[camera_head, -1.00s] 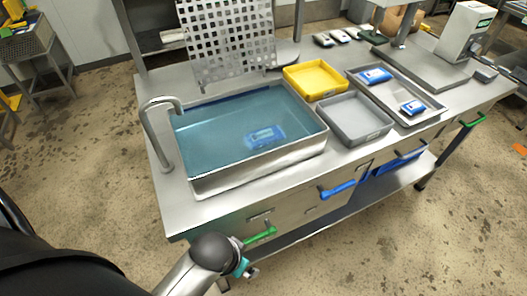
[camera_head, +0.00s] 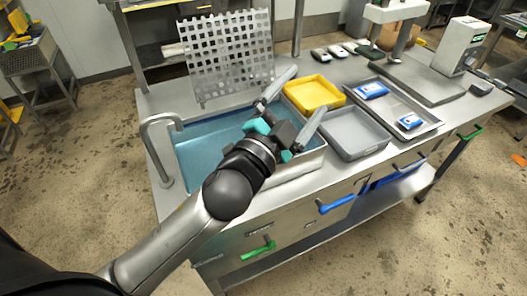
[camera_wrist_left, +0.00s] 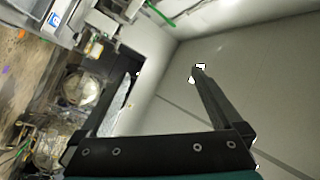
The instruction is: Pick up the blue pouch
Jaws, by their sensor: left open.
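My left gripper (camera_head: 309,90) is open and empty above the right side of the water basin (camera_head: 197,150). Its spread fingers point toward the yellow tray in the head view, and both show in the left wrist view (camera_wrist_left: 167,74). The blue pouch seen in the basin water earlier is hidden behind my left arm now. Two other blue and white pouches lie on the metal tray (camera_head: 392,98) at the right: a larger one (camera_head: 372,90) at the back and a smaller one (camera_head: 410,121) nearer the front. My right gripper is not in view.
A perforated metal plate (camera_head: 228,57) stands behind the basin, and a curved tap (camera_head: 157,150) is at its left. A yellow tray (camera_head: 314,93) and an empty grey tray (camera_head: 353,133) sit right of the basin. A scale-like device (camera_head: 456,47) stands farther right.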

